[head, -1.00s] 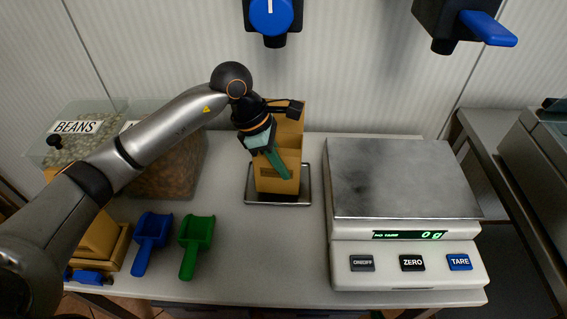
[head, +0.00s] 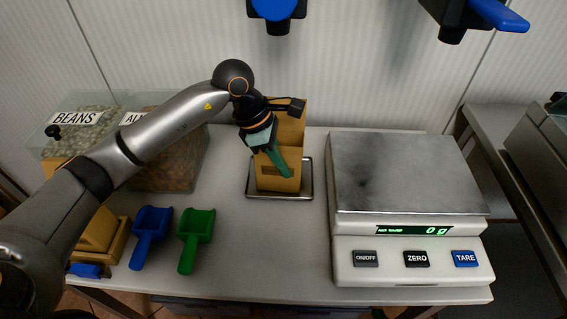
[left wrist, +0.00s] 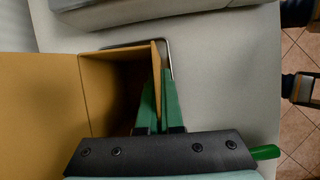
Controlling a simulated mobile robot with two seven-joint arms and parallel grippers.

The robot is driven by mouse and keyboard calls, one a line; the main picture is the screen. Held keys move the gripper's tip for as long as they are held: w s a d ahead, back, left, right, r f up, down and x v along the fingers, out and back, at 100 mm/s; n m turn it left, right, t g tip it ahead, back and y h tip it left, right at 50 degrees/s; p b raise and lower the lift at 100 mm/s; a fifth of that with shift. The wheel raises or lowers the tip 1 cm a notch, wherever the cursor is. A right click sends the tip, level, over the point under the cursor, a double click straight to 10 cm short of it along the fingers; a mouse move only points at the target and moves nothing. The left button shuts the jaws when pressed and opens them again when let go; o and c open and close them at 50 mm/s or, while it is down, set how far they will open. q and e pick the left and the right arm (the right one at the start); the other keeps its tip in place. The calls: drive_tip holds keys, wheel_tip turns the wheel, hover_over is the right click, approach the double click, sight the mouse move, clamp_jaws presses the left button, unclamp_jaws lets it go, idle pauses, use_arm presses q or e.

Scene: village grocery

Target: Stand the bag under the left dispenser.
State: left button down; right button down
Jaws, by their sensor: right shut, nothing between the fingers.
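The brown paper bag (head: 278,178) stands upright on a small metal tray (head: 308,182), with its tall back panel rising behind. The left dispenser (head: 278,8), with a blue front, hangs above it; its top is cut off. My left gripper (head: 283,165) reaches down at the bag's front. In the left wrist view, its green fingers (left wrist: 160,105) lie on both sides of one wall of the open bag (left wrist: 95,58), gripping it. The inside looks dark and empty. My right gripper is not in view.
A scale (head: 405,175) reading 0 g stands to the right. A second dispenser with a blue lever (head: 498,14) hangs above right. A blue scoop (head: 150,235) and a green scoop (head: 196,238) lie at left, before the bins (head: 170,160). The counter between scoops and scale is clear.

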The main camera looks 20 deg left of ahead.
use_arm(q)
drive_tip(key=c, duration=1)
unclamp_jaws()
drive_tip(key=shift+f, duration=0.1)
drive_tip(key=v, duration=1.2)
drive_tip(key=shift+p, duration=0.35)
drive_tip(key=shift+a+r, duration=0.1)
drive_tip(key=shift+r, duration=0.15)
